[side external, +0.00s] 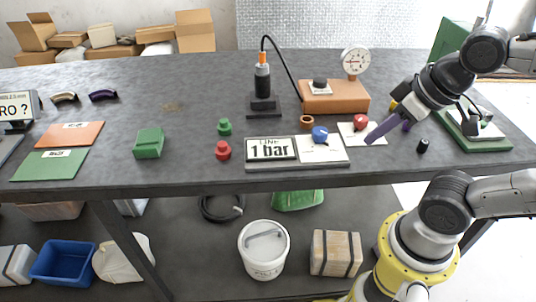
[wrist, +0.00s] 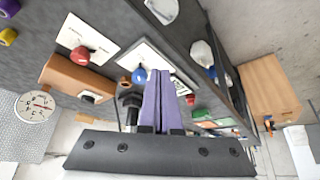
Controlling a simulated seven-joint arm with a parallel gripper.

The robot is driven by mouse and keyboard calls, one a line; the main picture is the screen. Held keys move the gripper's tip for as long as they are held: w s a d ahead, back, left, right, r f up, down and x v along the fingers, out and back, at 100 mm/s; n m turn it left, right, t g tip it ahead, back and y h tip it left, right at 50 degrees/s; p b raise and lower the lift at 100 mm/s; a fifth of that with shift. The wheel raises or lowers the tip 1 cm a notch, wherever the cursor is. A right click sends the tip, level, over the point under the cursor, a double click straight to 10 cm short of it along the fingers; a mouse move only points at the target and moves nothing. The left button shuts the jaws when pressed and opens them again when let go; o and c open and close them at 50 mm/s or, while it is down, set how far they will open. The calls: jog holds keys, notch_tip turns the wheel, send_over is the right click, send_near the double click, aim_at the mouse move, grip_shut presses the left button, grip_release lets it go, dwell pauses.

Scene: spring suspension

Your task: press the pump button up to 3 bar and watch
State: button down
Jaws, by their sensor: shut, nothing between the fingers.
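An orange-brown block (side external: 335,102) bears a black button (side external: 320,83) and a round white gauge (side external: 355,60) on its back right. In the wrist view the black button (wrist: 88,98) and the gauge (wrist: 35,105) are left of the fingers. The gauge has a red needle; its value is too small to read. My gripper (side external: 370,140), with purple fingers, is shut and empty. It hangs near the red knob (side external: 360,122), in front of and to the right of the block. Its fingertips (wrist: 158,72) are together, apart from the button.
A blue knob (side external: 320,133) sits on a white plate beside the display. A black cylinder with an orange top (side external: 262,80) stands left of the block, with a cable. Red (side external: 222,150) and green (side external: 224,127) pieces and a green block (side external: 149,143) lie further left.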

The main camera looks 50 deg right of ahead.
jog(key=shift+w, duration=0.1)
dwell(0.5)
jog(key=w+d+r+m+t+y, duration=0.1)
jog(key=w+r+m+t, duration=0.1)
jog(key=w+r, duration=0.45)
jog(key=w+d+r+m+t, duration=0.2)
jog(key=w+r+m, duration=0.15)
jog(key=w, duration=0.65)
jog(key=m+h, duration=0.2)
jog(key=m, duration=0.3)
send_over(323, 81)
notch_tip(323, 81, down, 4)
jog(key=shift+s+r+g, duration=0.1)
jog(key=shift+r+g, duration=0.1)
jog(key=shift+g, duration=0.1)
jog(key=shift+a, duration=0.1)
jog(key=shift+f, duration=4.4)
jog(key=shift+f, duration=0.15)
